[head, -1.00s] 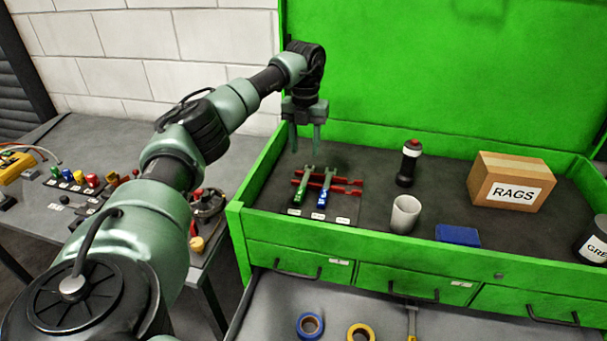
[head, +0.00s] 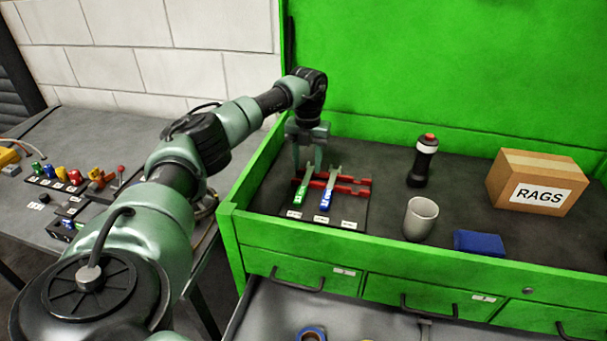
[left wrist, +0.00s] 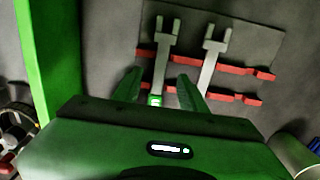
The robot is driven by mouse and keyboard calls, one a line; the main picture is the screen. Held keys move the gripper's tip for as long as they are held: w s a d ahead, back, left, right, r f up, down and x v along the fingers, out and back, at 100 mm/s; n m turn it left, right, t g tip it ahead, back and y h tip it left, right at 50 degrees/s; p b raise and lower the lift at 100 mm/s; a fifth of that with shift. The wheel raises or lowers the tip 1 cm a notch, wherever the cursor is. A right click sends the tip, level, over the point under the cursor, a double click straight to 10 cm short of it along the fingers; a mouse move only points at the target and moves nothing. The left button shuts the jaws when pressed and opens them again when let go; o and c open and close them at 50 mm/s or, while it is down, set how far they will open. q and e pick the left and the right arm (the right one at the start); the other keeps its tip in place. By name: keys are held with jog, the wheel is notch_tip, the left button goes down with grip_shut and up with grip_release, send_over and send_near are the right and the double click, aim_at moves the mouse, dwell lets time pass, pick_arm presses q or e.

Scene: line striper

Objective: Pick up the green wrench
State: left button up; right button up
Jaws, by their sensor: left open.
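The green wrench (head: 300,194) lies on a red rack (head: 352,186) inside the green tool chest, its green handle toward the front. In the left wrist view my left gripper (left wrist: 158,80) has one finger on each side of the green wrench (left wrist: 164,50), whose open jaw reaches past the fingertips. Whether the fingers are down at its height is unclear. My right gripper is not in view.
A blue-handled wrench (head: 326,198) lies close to the right on the same rack. The chest's left wall (head: 250,178) is close by.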

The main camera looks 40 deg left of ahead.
aim_at(307, 177)
pick_arm(q)
notch_tip(307, 177, down, 2)
jog(key=shift+f+p, duration=0.25)
jog(key=shift+p, duration=0.05)
jog(key=shift+f, duration=0.5)
jog(key=shift+c, duration=0.6)
jog(key=shift+r, duration=0.1)
grip_shut()
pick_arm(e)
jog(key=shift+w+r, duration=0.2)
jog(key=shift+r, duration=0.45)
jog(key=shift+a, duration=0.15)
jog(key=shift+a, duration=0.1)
